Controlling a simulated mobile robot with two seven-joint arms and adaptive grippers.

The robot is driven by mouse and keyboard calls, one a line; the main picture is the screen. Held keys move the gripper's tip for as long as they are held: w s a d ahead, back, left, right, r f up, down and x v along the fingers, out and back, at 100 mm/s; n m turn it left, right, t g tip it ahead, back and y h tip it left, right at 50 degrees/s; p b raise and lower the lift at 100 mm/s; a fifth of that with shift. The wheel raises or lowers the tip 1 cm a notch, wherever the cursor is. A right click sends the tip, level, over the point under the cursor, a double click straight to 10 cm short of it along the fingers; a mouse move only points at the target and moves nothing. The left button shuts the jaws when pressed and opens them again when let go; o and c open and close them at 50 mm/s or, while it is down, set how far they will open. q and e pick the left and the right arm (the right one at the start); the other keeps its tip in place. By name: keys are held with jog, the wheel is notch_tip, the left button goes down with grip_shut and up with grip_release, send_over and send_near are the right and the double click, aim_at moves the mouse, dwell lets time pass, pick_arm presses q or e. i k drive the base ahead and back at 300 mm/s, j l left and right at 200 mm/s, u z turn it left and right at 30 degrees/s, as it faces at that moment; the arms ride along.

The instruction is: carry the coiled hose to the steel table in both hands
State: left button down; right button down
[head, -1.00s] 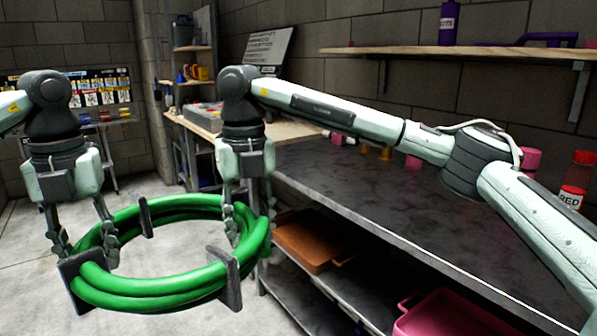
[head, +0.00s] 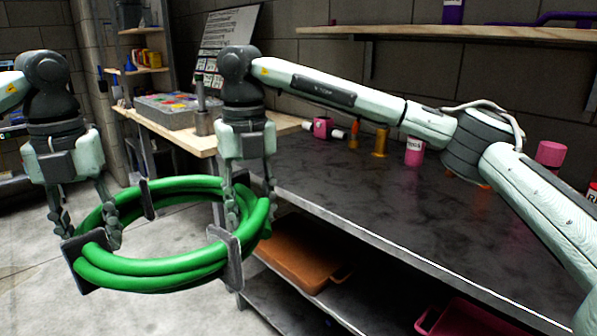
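The coiled green hose (head: 150,272), with dark clips around it, hangs level in the air at the left of the head view. My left gripper (head: 86,236) has its fingers on either side of the coil's left part. My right gripper (head: 248,222) has its fingers on either side of the coil's right part. Both point down and bear the hose between them; the exact finger contact is partly hidden. The steel table (head: 345,205) has a dark top and stands to the right of the coil, its near left corner close behind the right gripper.
Small pink and orange items, including a pink cup (head: 414,150), stand along the table's back. Its middle is clear beneath my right arm. An orange tray (head: 300,262) and a pink bin (head: 470,322) sit below. A wooden bench (head: 190,140) bears a grey organizer (head: 175,110).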

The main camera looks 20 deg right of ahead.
aim_at(416, 208)
jog(key=i+z, duration=0.2)
jog(key=z, duration=0.15)
jog(key=i+j+z, duration=0.15)
jog(key=z, duration=0.25)
jog(key=i+z, duration=0.2)
jog(key=z, duration=0.15)
jog(key=i+j+z, duration=0.1)
jog(key=z, duration=0.3)
jog(key=i+j+z, duration=0.1)
jog(key=i+z, duration=0.2)
jog(key=i, duration=0.05)
